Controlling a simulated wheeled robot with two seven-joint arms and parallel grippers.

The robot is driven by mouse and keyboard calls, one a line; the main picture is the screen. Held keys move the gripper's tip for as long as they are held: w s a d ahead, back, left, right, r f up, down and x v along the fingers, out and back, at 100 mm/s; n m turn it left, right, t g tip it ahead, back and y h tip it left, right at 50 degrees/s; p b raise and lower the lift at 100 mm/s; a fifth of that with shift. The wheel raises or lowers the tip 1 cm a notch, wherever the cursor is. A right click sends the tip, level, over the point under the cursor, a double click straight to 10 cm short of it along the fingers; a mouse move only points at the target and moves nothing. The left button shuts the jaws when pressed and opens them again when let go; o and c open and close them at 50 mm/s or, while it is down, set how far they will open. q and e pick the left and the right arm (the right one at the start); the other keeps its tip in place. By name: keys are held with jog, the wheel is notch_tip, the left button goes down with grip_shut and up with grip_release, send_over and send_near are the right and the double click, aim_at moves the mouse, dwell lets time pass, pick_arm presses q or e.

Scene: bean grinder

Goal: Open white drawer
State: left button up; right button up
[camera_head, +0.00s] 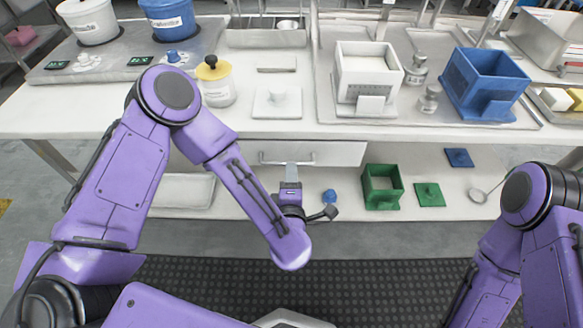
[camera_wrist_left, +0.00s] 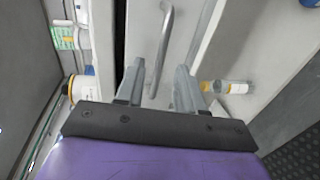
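The white drawer (camera_head: 340,152) sits under the front edge of the table, and its front face looks closed up against it. Its metal bar handle (camera_head: 268,159) runs across the front; it also shows in the left wrist view (camera_wrist_left: 166,38). My left gripper (camera_head: 291,167) is in front of the drawer at the handle.
A green box (camera_head: 382,187), green lid (camera_head: 429,195), blue lid (camera_head: 459,158) and small blue knob (camera_head: 329,196) lie on the lower shelf right of my gripper. A yellow-lidded jar (camera_head: 216,82), white box (camera_head: 367,72) and blue box (camera_head: 486,82) stand on the table above.

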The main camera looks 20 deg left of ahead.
pick_arm(q)
jog(key=shift+x, duration=2.3)
pick_arm(e)
jog(key=shift+r, duration=0.1)
pick_arm(q)
grip_shut()
